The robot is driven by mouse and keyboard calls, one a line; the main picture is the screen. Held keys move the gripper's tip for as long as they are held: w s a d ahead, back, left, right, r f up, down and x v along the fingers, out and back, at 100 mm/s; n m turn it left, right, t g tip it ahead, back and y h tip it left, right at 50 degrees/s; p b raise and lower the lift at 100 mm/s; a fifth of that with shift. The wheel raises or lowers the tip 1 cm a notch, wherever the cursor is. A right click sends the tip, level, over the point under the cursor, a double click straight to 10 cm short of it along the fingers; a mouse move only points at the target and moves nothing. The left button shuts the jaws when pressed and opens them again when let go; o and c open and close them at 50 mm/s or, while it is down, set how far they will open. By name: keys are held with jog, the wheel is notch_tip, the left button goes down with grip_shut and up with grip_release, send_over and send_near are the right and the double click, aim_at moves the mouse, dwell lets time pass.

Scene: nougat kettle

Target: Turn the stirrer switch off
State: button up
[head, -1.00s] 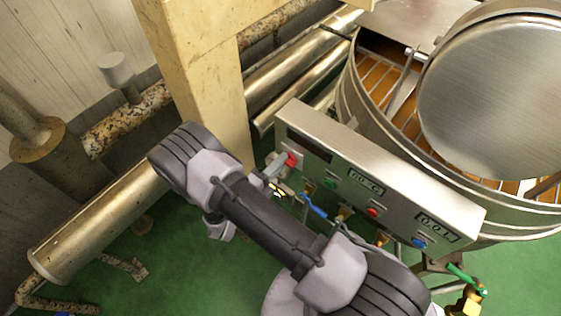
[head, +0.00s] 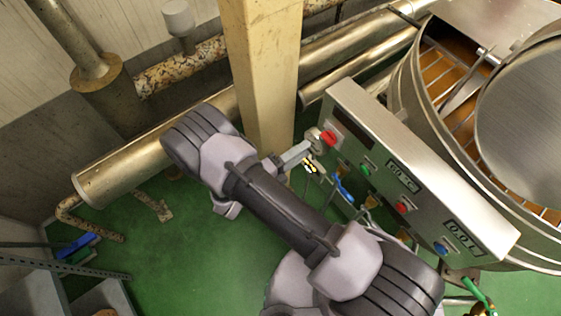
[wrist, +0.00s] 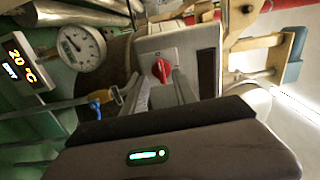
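The red stirrer switch (head: 328,138) is a knob at the upper left end of the steel control panel (head: 440,190). In the wrist view the red knob (wrist: 162,70) stands on a pale plate, its grip close to upright in the picture. My gripper (head: 311,146) is right by the switch in the head view. In the wrist view my gripper's two fingers (wrist: 162,84) are apart, one on each side of the line to the knob, with nothing held between them. Whether they touch the knob I cannot tell.
Green, red and blue buttons and two displays sit along the panel. The kettle (head: 408,100) stands behind it. A cream post (head: 262,80) and pipes are close behind my gripper. A dial gauge (wrist: 82,45) and a lit temperature display (wrist: 20,68) are left in the wrist view.

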jog(key=v, duration=1)
